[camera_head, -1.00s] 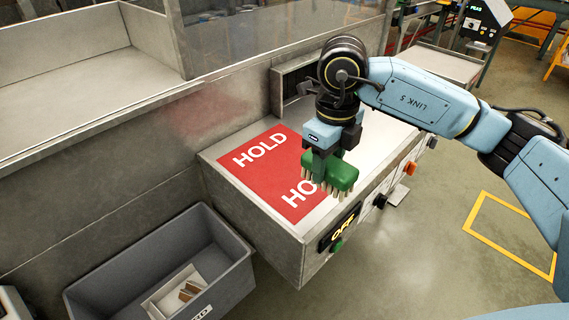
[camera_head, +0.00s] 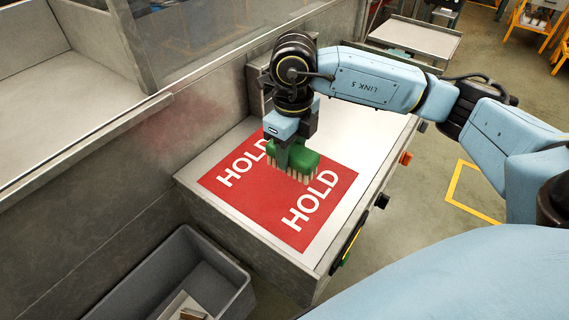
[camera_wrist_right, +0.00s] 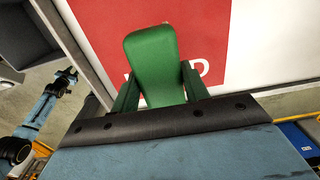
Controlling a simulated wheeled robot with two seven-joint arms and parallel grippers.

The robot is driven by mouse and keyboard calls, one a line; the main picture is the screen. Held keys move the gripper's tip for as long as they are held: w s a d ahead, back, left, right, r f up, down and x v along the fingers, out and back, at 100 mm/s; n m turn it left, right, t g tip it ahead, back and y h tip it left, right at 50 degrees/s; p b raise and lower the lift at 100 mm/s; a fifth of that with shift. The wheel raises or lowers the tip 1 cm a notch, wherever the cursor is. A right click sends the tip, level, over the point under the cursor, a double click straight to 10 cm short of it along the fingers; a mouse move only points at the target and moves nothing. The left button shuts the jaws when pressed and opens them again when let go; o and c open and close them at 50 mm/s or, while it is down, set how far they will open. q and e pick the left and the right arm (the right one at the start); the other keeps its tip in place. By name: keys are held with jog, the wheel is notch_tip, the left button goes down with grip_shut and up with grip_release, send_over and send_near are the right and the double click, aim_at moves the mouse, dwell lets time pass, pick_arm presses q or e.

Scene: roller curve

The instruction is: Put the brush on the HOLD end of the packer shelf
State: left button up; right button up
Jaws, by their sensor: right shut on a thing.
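The brush (camera_head: 303,160) has a green back and pale bristles pointing down. My right gripper (camera_head: 292,150) is shut on it, and the brush hangs over the red HOLD area (camera_head: 287,220) of the packer shelf (camera_head: 226,150). I cannot tell whether the bristles touch the surface. In the right wrist view the green brush back (camera_wrist_right: 153,60) sits between the two fingers, with the red and white HOLD marking behind it.
A grey bin (camera_head: 140,275) with cartons in it stands on the floor at lower left. A metal wall (camera_head: 110,145) runs along the shelf's left side. The red area near the brush is clear.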

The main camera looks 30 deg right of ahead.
aim_at(291, 168)
jog(key=shift+s+f, duration=0.1)
jog(key=shift+f, duration=0.9)
jog(key=shift+w+f, duration=0.2)
jog(key=shift+f, duration=0.15)
notch_tip(291, 168, down, 2)
jog(key=shift+s+f, duration=0.1)
jog(key=shift+f, duration=0.6)
jog(key=o, duration=1)
jog(key=shift+c, duration=0.2)
pick_arm(q)
jog(key=shift+s, duration=0.25)
